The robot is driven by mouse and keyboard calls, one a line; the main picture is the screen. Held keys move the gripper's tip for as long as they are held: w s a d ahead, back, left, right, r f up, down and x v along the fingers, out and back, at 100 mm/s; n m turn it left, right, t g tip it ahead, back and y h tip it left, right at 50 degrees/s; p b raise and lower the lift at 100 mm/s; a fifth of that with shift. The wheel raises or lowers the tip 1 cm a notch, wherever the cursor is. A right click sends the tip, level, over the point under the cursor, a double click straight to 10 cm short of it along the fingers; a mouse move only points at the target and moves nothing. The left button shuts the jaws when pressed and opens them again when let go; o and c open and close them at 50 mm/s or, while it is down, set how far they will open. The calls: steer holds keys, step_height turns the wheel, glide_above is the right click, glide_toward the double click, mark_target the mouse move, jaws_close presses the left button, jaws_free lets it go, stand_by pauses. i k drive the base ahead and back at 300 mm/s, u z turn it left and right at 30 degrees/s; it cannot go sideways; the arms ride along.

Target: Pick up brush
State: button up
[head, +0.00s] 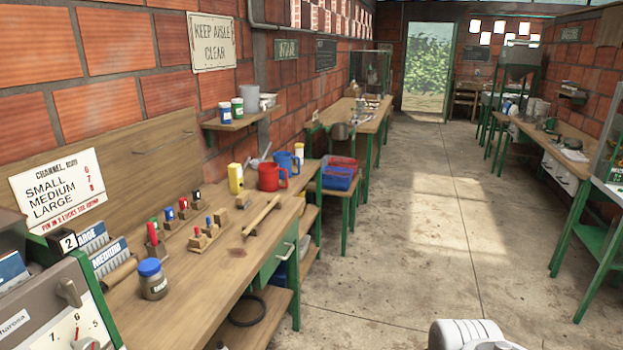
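A long, thin, tan stick-like thing, possibly the brush (262,215), lies slantwise on the wooden workbench (205,277) at the left, near its right edge. Its bristles are too small to make out. It lies to the right of a small wooden holder with red and blue pegs (205,235). My gripper is not in view. Only a white rounded part of my arm shows at the bottom edge, right of centre, apart from the bench and over the floor.
A grey machine with a dial (75,310) fills the lower left corner. The concrete aisle (440,230) is clear up to the doorway.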

mark_target(243, 201)
steer(key=i, duration=2.5)
steer(key=u, duration=3.45)
steer(key=i, duration=0.5)
steer(key=u, duration=0.05)
